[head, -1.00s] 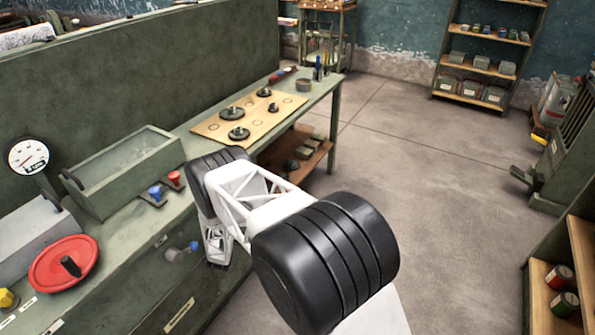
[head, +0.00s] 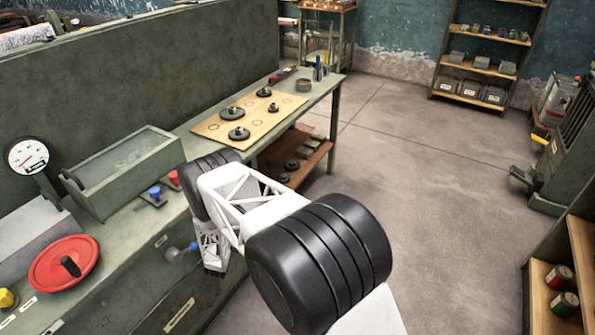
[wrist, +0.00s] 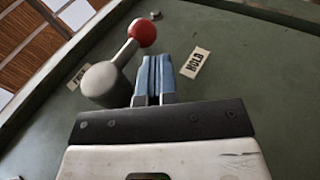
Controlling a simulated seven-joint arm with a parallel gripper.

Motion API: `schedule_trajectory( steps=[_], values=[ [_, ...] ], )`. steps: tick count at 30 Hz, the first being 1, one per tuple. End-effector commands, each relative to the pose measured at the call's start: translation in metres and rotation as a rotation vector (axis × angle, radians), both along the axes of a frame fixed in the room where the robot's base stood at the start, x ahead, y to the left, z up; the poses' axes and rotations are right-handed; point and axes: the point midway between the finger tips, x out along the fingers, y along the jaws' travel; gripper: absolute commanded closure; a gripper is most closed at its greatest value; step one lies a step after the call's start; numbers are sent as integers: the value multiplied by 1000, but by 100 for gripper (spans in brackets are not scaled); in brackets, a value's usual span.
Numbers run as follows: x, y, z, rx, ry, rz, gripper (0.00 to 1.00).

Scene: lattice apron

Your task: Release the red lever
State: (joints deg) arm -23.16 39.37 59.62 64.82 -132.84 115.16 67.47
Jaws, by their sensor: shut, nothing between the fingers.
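The red lever (wrist: 136,40) shows in the wrist view, with a red ball on a light grey stem that rises from a round grey hub (wrist: 104,84). The ball points up and to the right of the hub. My gripper (wrist: 153,66) is shut, with its two blue fingers together and empty. It is just right of the stem and below the ball; I cannot tell whether it touches. A HOLD label (wrist: 195,62) is right of the fingers. Another label (wrist: 77,78), partly hidden by the hub, is on the left. In the head view I cannot make out the red lever.
On the bench top are a red handwheel (head: 64,263), a gauge (head: 27,156), an open box (head: 128,170) and a board with black discs (head: 250,122).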

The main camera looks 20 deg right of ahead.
Motion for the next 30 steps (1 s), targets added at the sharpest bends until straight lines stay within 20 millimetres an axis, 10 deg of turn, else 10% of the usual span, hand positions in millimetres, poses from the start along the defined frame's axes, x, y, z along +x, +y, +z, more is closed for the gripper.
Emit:
schedule_trajectory(
  steps=[30],
  values=[
    [-77,47,-64,0,0,1,100]
  ],
)
